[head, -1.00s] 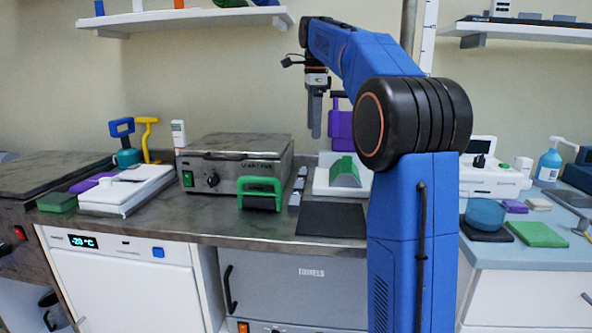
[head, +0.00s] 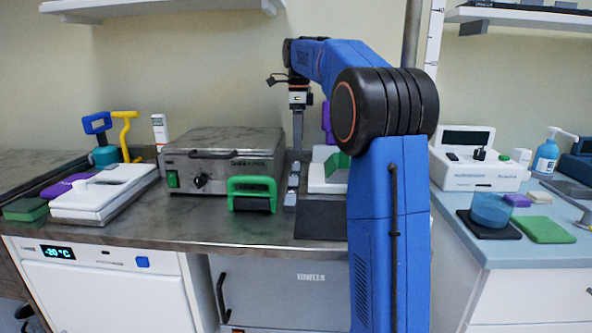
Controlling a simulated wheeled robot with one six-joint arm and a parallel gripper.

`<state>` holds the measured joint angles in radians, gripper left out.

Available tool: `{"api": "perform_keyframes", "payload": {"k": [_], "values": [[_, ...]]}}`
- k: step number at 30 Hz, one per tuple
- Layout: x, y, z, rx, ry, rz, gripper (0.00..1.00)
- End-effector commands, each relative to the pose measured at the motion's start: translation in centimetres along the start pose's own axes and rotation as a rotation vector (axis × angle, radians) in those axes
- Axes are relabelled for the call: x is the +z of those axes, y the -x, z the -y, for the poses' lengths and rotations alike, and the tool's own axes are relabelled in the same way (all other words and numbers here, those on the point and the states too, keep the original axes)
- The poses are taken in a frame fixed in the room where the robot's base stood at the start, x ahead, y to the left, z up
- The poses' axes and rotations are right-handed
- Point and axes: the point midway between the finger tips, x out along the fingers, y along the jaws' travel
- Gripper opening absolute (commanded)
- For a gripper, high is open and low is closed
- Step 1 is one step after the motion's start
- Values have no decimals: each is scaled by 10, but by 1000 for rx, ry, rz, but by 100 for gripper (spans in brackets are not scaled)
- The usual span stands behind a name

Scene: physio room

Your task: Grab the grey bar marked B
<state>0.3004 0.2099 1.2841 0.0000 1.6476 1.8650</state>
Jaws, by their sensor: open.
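Several small grey bars (head: 292,182) lie in a row running front to back on the dark counter, right of the metal heater box. Their markings are too small to read, so I cannot tell which is B. My gripper (head: 297,146) points straight down above the far end of this row, seen edge-on, so the gap between its fingers does not show. It is open, with nothing visible in it. Its fingertips appear just above the farthest bar in the picture; I cannot tell the exact height.
A green-handled dark block (head: 252,194) stands left of the bars. The metal heater box (head: 222,160) is behind it. A dark mat (head: 320,220) lies right of the bars. A white tray (head: 318,184) with a green wedge is partly hidden by my arm. A purple object (head: 327,122) stands behind.

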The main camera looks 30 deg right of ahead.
Motion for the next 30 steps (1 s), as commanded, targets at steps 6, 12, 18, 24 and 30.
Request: {"api": "perform_keyframes", "payload": {"k": [6, 12, 18, 24, 30], "values": [[0, -27, 0, 1, 0, 0, 80], [2, -37, -1, 1, 1, 0, 80], [8, -63, -3, 2, 1, -1, 80], [7, -81, -3, 1, 0, 0, 80], [8, -83, -2, -1, 0, 0, 80]]}}
